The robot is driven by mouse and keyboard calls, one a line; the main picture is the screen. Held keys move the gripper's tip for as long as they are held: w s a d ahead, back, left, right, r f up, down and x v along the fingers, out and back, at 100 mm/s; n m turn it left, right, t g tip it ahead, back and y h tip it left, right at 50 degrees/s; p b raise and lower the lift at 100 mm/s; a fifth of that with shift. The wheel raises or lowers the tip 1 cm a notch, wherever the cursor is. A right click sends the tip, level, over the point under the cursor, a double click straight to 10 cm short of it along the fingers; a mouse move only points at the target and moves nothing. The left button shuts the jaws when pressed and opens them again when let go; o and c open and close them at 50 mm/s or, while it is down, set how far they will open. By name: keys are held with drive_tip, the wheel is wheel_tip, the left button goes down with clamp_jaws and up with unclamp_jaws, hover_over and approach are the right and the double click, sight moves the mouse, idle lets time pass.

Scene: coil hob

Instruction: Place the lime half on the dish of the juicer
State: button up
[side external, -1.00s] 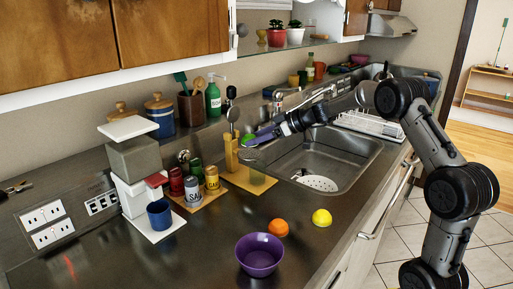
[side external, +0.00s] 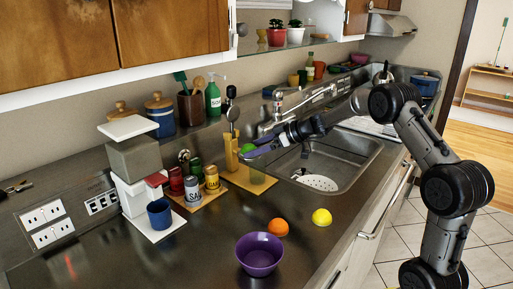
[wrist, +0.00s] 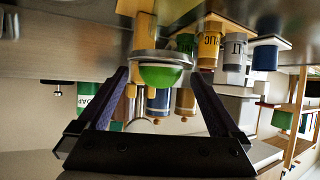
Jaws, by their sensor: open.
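The lime half (wrist: 160,76) is a green dome resting against the grey metal dish (wrist: 163,57) of the juicer. The wrist view is upside down, so the lime sits on top of the dish. My gripper (wrist: 157,80) is open, with one dark finger on each side of the lime and a visible gap to each. In the side external view, the lime (side external: 247,148) shows at the tips of my gripper (side external: 254,152). The juicer's yellow stand (side external: 231,152) is just left of it. The dish is mostly hidden there.
A board with salt (side external: 194,191) and other spice jars lies left of the juicer. The sink (side external: 345,155) is to the right. An orange (side external: 278,228), a lemon (side external: 321,217) and a purple bowl (side external: 260,255) stand on the front counter. Utensils and a soap bottle (side external: 213,98) stand behind.

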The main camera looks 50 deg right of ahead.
drive_tip(key=shift+r, duration=0.2)
drive_tip(key=v, duration=1.2)
drive_tip(key=s+a+r+m+g, duration=0.1)
drive_tip(key=s+a+g, duration=0.2)
drive_tip(key=s+a, duration=0.55)
drive_tip(key=s+a+r+g, duration=0.2)
drive_tip(key=s+a, duration=0.3)
drive_tip(key=a, duration=0.6)
drive_tip(key=s+a+f+m+h, duration=0.1)
drive_tip(key=s+f+h, duration=0.1)
drive_tip(key=s, duration=0.6)
drive_tip(key=s+f+m+h, duration=0.2)
drive_tip(key=s, duration=0.6)
drive_tip(key=shift+a+m+g+h, duration=0.3)
drive_tip(key=shift+a+g, duration=0.1)
